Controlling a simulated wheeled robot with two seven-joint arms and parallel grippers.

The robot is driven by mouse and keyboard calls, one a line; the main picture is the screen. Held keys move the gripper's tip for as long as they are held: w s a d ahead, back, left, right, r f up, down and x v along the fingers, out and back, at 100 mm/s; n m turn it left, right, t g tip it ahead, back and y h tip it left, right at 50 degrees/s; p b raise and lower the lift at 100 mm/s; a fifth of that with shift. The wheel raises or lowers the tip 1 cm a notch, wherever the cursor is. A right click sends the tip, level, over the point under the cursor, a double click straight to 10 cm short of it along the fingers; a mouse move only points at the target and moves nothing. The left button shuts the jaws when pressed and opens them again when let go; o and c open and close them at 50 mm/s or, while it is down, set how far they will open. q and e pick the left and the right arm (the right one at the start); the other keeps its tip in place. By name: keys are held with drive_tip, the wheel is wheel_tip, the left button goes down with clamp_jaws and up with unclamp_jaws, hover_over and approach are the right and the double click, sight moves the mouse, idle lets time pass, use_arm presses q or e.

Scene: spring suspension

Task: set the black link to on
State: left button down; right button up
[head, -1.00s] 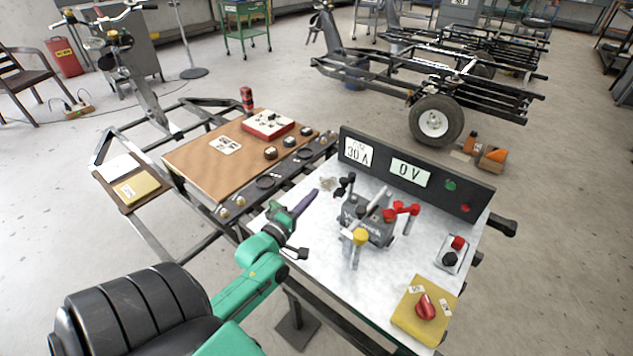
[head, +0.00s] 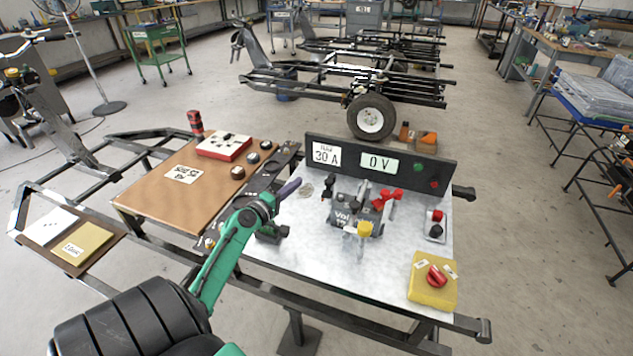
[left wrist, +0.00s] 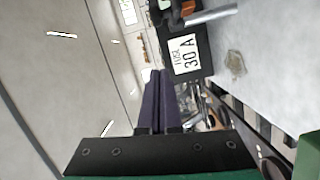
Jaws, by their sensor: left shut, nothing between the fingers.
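The grey block (head: 345,220) stands in the middle of the white-topped bench. The black link (head: 335,186) appears to be the small black piece at its upper left; whether it is on or off is too small to tell. A red piece (head: 388,198) sits on the block's right and a yellow knob (head: 365,229) on its front. My left gripper (head: 296,184) has its purple fingers together and empty, over the bench's left edge, left of the black piece and apart from it. Its fingers also show in the left wrist view (left wrist: 159,100). My right gripper is not in view.
A black panel (head: 444,178) reading 30 A and 0 V stands along the bench's back. A yellow box with a red knob (head: 437,277) is at the front right, and a red-and-black switch (head: 436,225) behind it. A brown board (head: 150,197) lies to the left.

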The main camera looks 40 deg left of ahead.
sight(329, 195)
use_arm(q)
drive_tip(key=w+d+p, duration=0.2)
drive_tip(key=w+d, duration=0.1)
drive_tip(key=w, duration=0.2)
drive_tip(key=shift+d+f, duration=0.2)
drive_tip(key=shift+f, duration=0.2)
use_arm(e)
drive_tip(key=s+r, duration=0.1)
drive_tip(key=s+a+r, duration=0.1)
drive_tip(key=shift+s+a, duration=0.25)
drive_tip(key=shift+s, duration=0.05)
use_arm(q)
drive_tip(key=shift+d, duration=0.35)
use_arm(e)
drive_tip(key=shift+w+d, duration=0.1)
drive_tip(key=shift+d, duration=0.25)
use_arm(q)
drive_tip(key=shift+d, duration=0.2)
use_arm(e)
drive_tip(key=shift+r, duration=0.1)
use_arm(q)
drive_tip(key=shift+w+d+p, duration=0.2)
drive_tip(key=shift+d, duration=0.4)
drive_tip(key=shift+w+d+p, duration=0.2)
drive_tip(key=shift+d, duration=0.35)
drive_tip(key=shift+w+d, duration=0.25)
drive_tip(key=shift+d, duration=0.2)
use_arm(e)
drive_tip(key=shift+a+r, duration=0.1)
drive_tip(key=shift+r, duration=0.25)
